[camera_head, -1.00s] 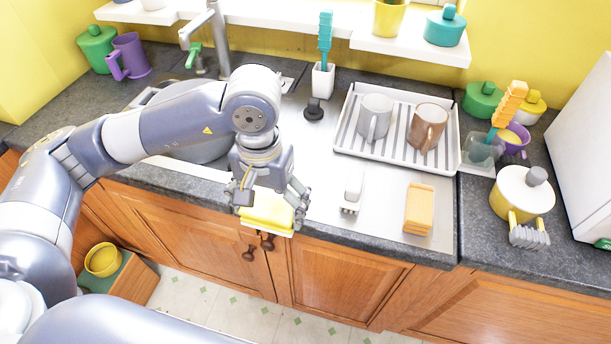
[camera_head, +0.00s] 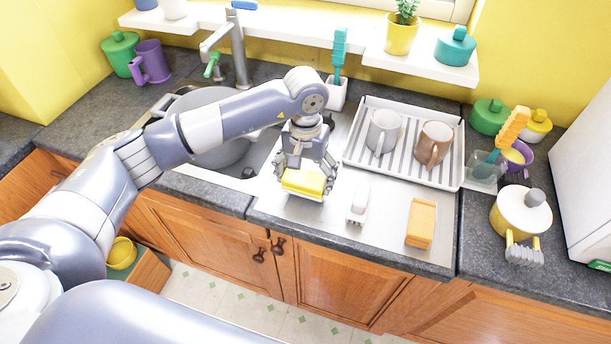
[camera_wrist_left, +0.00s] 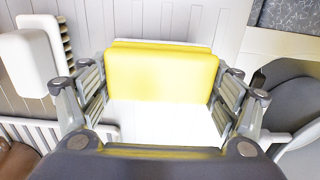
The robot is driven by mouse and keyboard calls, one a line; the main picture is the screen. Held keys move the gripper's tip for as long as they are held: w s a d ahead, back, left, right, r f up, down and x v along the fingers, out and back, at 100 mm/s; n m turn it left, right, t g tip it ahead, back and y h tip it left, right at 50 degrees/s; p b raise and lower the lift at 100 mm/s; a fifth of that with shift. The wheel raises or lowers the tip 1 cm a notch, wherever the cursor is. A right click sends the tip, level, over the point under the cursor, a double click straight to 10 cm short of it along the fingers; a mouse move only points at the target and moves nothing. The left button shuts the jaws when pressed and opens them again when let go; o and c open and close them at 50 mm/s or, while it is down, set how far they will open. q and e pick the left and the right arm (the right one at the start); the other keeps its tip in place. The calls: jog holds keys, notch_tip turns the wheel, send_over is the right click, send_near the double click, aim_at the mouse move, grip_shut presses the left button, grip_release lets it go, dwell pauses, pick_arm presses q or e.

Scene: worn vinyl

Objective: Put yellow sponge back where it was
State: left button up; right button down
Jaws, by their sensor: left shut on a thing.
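The yellow sponge (camera_head: 303,182) is a flat yellow block with a paler layer on its far side. It is gripped in my left gripper (camera_head: 306,176), over the metal draining surface (camera_head: 385,218) to the right of the sink (camera_head: 222,150). In the left wrist view the sponge (camera_wrist_left: 162,75) spans between the two fingers, which press on its short sides. I cannot tell whether its underside touches the metal. My right gripper is not in view.
A white brush (camera_head: 358,203) and an orange sponge-like block (camera_head: 421,223) lie to the right. A dish rack (camera_head: 455,175) with two mugs stands behind them. A white holder (camera_head: 336,95) with a teal brush is behind the gripper.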

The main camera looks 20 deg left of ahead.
pick_arm(q)
jog(key=shift+f, duration=0.85)
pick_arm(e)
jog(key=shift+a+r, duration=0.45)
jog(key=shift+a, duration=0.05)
pick_arm(q)
jog(key=shift+f, duration=0.2)
jog(key=o, duration=0.9)
jog(key=shift+r, duration=0.1)
jog(key=shift+c, duration=0.2)
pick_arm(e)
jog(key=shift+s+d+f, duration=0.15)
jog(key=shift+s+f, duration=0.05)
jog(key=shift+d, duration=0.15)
